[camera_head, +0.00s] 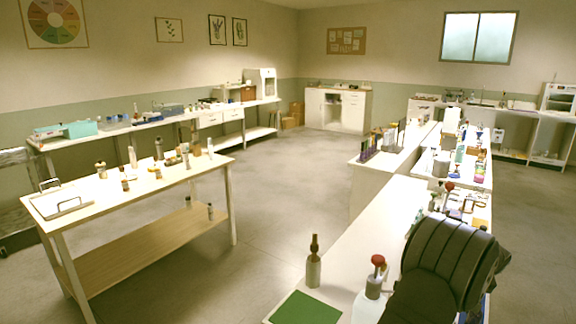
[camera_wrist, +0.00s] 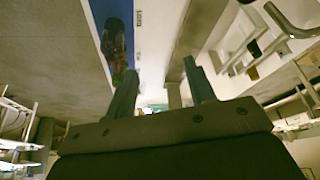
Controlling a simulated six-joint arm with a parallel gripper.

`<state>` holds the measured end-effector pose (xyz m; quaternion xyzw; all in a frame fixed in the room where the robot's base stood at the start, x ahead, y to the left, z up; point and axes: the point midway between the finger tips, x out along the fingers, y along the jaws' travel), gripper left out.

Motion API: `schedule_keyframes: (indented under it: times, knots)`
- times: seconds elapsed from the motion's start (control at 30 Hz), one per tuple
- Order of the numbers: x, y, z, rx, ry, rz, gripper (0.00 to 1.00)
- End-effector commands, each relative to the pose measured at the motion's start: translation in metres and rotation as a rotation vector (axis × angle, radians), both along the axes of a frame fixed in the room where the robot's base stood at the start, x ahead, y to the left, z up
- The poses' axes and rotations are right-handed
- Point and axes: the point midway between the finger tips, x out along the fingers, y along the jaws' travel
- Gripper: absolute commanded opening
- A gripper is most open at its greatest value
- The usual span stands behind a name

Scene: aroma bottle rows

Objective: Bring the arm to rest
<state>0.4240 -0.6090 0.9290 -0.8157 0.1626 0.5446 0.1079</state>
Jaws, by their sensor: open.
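My gripper (camera_wrist: 160,66) shows in the wrist view with its two dark fingers spread apart. Nothing is held between them; only distant, blurred room background shows there. In the head view my dark, bulky arm (camera_head: 440,262) fills the lower right, over the near end of the white bench (camera_head: 350,240). The fingers cannot be made out in that view.
Near my arm stand a bottle with a brown top (camera_head: 313,270) and a red-knobbed bottle (camera_head: 369,300), beside a green mat (camera_head: 304,308). Several small items crowd the bench behind. A table (camera_head: 110,197) with bottles stands left, across open floor (camera_head: 280,180).

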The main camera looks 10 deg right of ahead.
Motion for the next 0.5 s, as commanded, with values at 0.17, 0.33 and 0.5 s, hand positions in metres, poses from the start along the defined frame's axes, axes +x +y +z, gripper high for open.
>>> schedule_keyframes:
  times: [0.17,0.33,0.5]
  knots:
    - [-0.010,0.004,0.025,0.000,-0.001,0.000,0.50]
    - [-0.014,0.006,0.036,0.002,0.000,-0.001,0.50]
    - [-0.015,0.006,0.039,0.002,0.000,-0.001,0.50]
